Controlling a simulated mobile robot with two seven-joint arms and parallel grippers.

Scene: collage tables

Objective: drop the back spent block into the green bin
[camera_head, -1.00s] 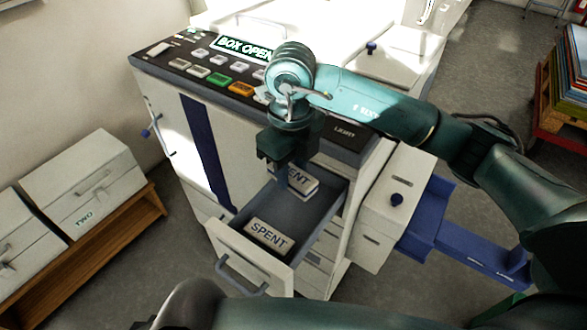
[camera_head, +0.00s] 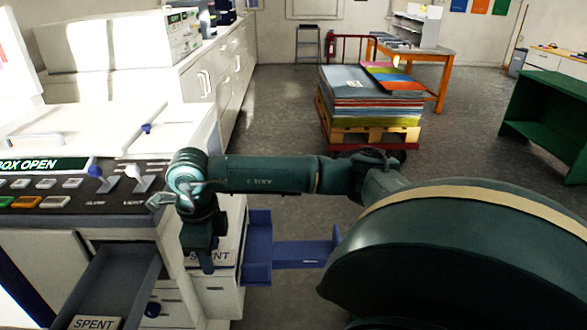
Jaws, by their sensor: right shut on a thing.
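My right gripper (camera_head: 207,264) is shut on the back spent block (camera_head: 224,257), a pale block with dark SPENT lettering, partly covered by the fingers. It is held up to the right of the open drawer (camera_head: 103,282), in front of the machine's pale side. The front spent block (camera_head: 95,323) lies in the drawer, cut off by the bottom edge. I cannot make out the green bin in this view. My left gripper is not in view.
The machine's top panel (camera_head: 60,190) stands at left. A blue tray (camera_head: 300,250) juts out beyond the held block. A pallet stack (camera_head: 365,105) and an orange table (camera_head: 440,65) stand farther back. A dark green bench (camera_head: 545,105) is at right. Grey floor lies open between.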

